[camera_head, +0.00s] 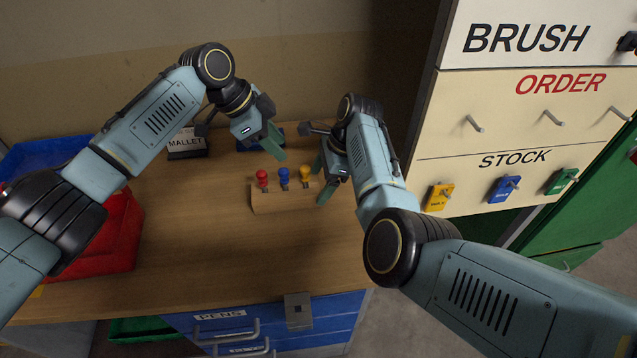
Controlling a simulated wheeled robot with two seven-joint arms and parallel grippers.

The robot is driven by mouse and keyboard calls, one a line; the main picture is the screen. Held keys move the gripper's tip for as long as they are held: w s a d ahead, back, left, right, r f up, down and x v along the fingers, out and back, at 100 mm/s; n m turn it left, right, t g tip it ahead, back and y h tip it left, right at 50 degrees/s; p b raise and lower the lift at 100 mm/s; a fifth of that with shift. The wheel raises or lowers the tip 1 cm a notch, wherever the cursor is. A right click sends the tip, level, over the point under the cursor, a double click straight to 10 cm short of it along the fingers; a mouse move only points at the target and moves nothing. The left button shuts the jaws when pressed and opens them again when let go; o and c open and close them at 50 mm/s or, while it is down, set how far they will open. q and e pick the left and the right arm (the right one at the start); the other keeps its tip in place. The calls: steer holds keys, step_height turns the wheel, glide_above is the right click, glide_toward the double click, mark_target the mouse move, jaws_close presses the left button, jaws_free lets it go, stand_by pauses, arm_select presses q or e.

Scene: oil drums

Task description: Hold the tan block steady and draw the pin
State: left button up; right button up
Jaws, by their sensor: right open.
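The tan block (285,200) lies on the wooden workbench (190,240), with a red pin (262,179), a blue pin (284,179) and a yellow pin (305,175) standing upright in a row along its top. My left gripper (273,145) is above and behind the block, pointing down, apart from the pins. Its green fingers overlap in this view, so its opening is unclear. My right gripper (322,180) is open at the block's right end, beside the yellow pin. Whether its near finger touches the block cannot be told.
A red bin (110,235) and a blue bin (45,155) stand at the left. A MALLET label block (187,143) is at the back. A cabinet (540,110) with BRUSH, ORDER and STOCK lettering rises at the right. The bench left of the block is clear.

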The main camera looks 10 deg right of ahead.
steer(key=shift+x, duration=0.9)
